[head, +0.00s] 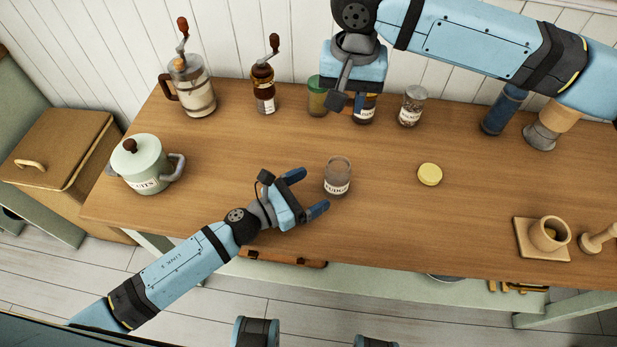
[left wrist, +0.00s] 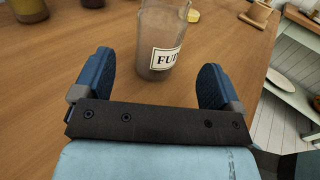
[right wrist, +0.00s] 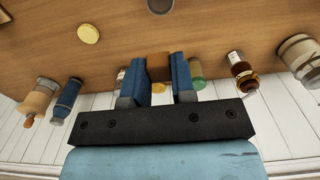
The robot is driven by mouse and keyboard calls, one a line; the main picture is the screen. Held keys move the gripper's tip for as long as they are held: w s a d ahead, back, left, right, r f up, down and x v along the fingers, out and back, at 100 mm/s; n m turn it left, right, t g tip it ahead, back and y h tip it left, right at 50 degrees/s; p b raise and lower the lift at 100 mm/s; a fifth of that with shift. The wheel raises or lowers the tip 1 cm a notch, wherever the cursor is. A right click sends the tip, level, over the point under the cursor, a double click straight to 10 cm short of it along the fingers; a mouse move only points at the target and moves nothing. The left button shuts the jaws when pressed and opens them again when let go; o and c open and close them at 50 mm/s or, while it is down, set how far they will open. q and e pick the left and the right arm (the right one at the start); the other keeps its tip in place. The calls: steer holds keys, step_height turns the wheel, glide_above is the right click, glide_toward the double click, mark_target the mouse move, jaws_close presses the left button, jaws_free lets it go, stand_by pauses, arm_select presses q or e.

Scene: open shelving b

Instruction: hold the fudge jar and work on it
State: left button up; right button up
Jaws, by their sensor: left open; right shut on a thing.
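The fudge jar (head: 338,178) stands upright on the wooden table, clear-walled, brownish, with a white label. It also shows in the left wrist view (left wrist: 161,42), its top cut off there. No lid is visible on it. My left gripper (head: 306,191) is open at its left, the jar ahead of and between the spread fingers (left wrist: 155,80) in the wrist view, not gripped. A round yellow lid-like disc (head: 430,174) lies flat to the right. My right gripper (right wrist: 158,75) is shut on a brown thing (right wrist: 158,64) at the table's back; what it is cannot be told.
Along the back stand a glass grinder (head: 190,88), a brown grinder (head: 264,90), a green jar (head: 317,97), a labelled dark jar (head: 365,112), a spice jar (head: 411,106) and a blue bottle (head: 503,110). A pale canister (head: 146,168) is left, a mortar (head: 549,235) right.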

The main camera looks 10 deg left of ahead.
mark_target(326, 184)
arm_select(q)
steer(key=x, duration=0.5)
steer(key=f+x, duration=0.1)
steer(key=x, duration=0.1)
steer(key=shift+w+d, duration=0.2)
steer(key=c, duration=1.1)
steer(key=shift+c, duration=0.2)
